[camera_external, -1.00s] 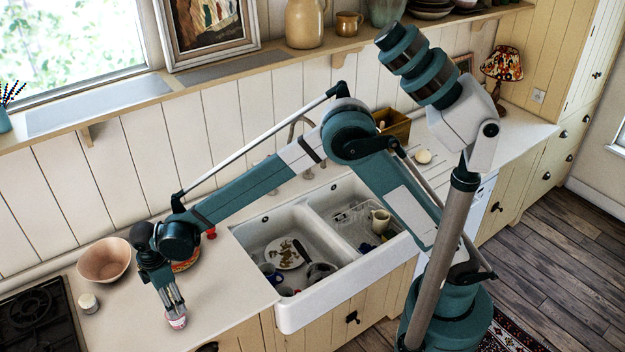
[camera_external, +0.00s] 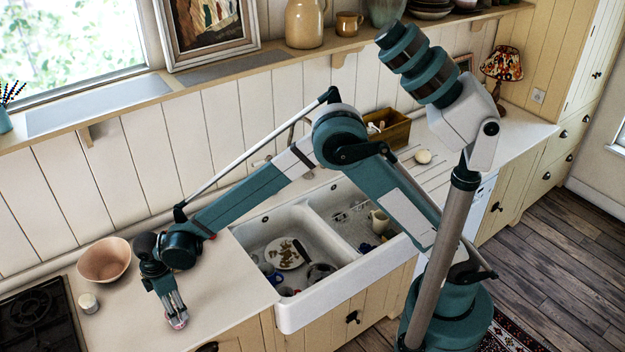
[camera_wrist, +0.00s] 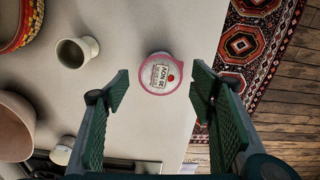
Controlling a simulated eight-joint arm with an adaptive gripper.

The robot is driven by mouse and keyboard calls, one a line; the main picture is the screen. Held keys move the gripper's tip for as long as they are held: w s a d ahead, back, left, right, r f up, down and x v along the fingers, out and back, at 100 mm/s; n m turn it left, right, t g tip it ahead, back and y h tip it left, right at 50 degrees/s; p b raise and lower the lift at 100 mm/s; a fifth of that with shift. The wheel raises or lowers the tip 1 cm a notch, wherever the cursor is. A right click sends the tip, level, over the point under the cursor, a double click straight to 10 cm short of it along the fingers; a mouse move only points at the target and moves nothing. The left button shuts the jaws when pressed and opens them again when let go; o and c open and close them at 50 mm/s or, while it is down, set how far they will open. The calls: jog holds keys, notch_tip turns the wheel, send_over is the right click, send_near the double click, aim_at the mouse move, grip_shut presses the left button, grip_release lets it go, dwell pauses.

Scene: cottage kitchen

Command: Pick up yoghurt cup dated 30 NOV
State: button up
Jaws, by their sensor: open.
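The yoghurt cup (camera_wrist: 160,74) has a white lid with a pink rim, a red mark and a printed label that appears to read 30 NOV, upside down in the wrist view. It stands upright on the pale counter near its front edge. My gripper (camera_wrist: 160,88) is open above it, with the lid showing in the gap just beyond the fingertips; I see no finger closed on it. In the external view my gripper (camera_external: 175,310) hangs over the cup (camera_external: 179,324), mostly hiding it.
A grey-beige cup (camera_wrist: 76,51), a patterned basket (camera_wrist: 18,22), a pinkish bowl (camera_wrist: 14,125) and a small white jar (camera_wrist: 62,151) stand on the counter. The stove (camera_external: 38,318) is at the left, the sink (camera_external: 297,318) at the right. The floor with its rug (camera_wrist: 255,45) lies beyond the counter edge.

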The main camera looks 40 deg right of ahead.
jog(key=shift+a+f, duration=0.15)
jog(key=shift+f, duration=1.9)
jog(key=c, duration=1)
